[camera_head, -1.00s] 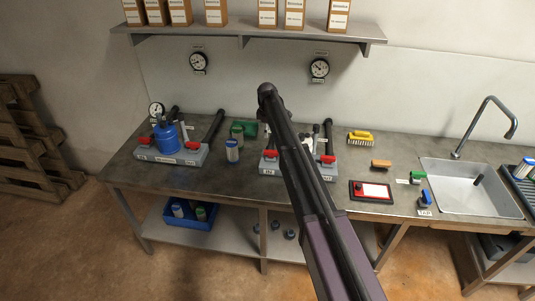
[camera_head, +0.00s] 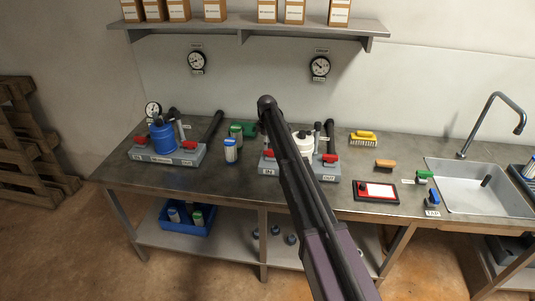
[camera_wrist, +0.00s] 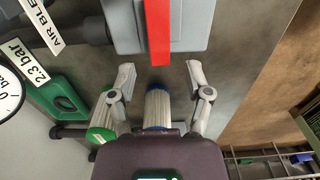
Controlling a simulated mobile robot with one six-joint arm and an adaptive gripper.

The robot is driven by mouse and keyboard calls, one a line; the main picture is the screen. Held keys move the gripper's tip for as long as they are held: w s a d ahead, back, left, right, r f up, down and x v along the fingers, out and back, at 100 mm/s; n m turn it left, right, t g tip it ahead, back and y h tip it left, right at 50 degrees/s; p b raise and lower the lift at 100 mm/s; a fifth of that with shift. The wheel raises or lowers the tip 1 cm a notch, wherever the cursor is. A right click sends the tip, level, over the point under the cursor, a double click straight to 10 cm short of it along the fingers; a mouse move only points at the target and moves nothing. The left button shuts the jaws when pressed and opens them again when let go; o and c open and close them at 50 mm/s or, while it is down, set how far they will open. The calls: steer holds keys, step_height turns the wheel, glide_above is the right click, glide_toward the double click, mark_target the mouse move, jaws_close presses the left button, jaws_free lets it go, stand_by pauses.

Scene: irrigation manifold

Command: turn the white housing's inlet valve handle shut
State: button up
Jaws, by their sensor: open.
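The white housing (camera_head: 303,144) stands on the right grey manifold base (camera_head: 326,171), partly hidden behind my arm in the head view. A red handle (camera_head: 270,154) shows at the base's left end, and another red handle (camera_head: 329,158) at its right end. In the wrist view a red bar handle (camera_wrist: 158,32) lies over the grey base (camera_wrist: 190,25), its near end just ahead of my gripper (camera_wrist: 160,76). My gripper is open and empty, with one finger to each side of the handle's line and apart from it. It is not visible in the head view.
A blue-housing manifold (camera_head: 162,137) stands on the left. Blue-banded (camera_head: 231,150) and green-banded cartridges stand between the manifolds, close under my gripper in the wrist view (camera_wrist: 157,108). A green tray (camera_head: 246,128) lies behind them.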

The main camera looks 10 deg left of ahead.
mark_target(271, 153)
steer(key=shift+f+b, duration=1.35)
steer(key=shift+f, duration=0.3)
jaws_close()
steer(key=shift+d, duration=0.1)
